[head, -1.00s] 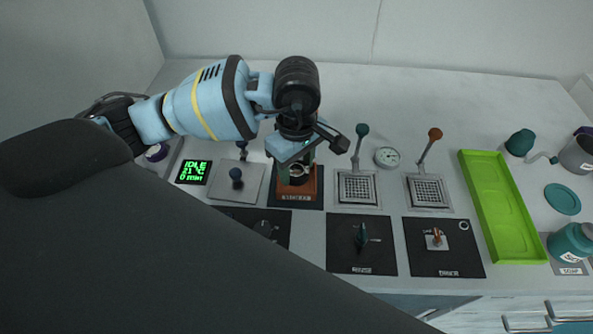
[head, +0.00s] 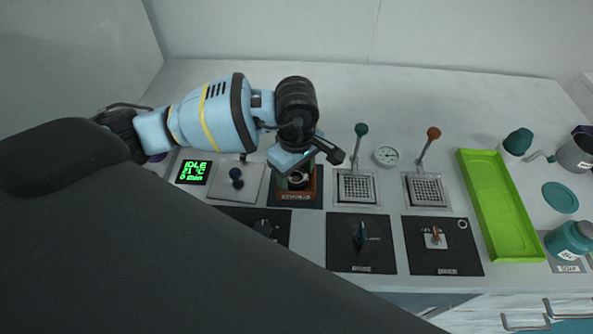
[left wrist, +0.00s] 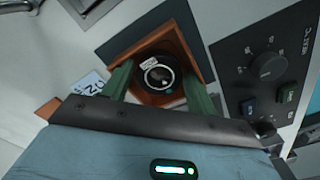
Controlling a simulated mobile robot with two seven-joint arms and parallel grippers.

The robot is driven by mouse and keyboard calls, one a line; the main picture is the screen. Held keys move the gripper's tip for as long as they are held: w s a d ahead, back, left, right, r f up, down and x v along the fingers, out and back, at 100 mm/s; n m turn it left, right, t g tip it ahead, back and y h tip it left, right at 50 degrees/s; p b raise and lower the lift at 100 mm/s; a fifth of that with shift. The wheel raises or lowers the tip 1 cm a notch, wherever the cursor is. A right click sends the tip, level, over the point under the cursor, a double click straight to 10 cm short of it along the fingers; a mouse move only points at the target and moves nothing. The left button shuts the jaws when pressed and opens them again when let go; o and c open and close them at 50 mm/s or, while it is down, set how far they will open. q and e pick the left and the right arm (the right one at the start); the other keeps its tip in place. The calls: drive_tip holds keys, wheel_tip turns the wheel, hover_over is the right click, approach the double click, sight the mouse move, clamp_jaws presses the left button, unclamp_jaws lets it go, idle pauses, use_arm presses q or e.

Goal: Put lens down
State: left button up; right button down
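The lens (left wrist: 158,75) is a dark round piece with a white label and a bright ring, seen from above in the left wrist view. It sits between the two green fingers of my left gripper (left wrist: 159,83), whose tips appear to press its sides. An orange-brown square holder (left wrist: 196,44) surrounds the lens from below; whether the lens touches its floor I cannot tell. In the head view my left gripper (head: 296,172) is over the same holder (head: 297,196), with its wrist hiding most of the lens. My right gripper is out of view.
A green tray (head: 497,205) lies to the right. Two metal grid plates with levers (head: 356,188) stand beside the holder. Dark knob panels (head: 360,258) lie in front, and a green-lit display (head: 194,172) is at left. The back of the table is clear.

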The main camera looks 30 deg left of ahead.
sight(296, 177)
use_arm(q)
drive_tip(key=shift+r, duration=0.1)
wheel_tip(296, 177, up, 12)
idle(0.6)
idle(1.3)
